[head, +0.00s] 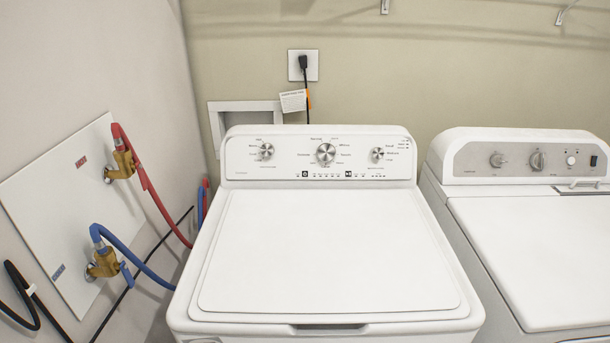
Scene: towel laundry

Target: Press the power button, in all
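A white top-loading washer (325,250) stands in the middle of the head view with its lid shut. Its control panel (235,150) at the back carries three silver knobs, the middle one (326,153) the largest. Below the knobs is a row of small marks with two dark square buttons, one on the left (305,174) and one to its right (348,174). The labels are too small to read, so I cannot tell which is the power button. Neither of my grippers shows in this view.
A second white machine (540,250) with a grey panel (515,160) stands at the right, a narrow gap between them. Red (150,185) and blue (130,255) hoses run from brass valves on the left wall. A cord hangs from the outlet (303,66) behind the washer.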

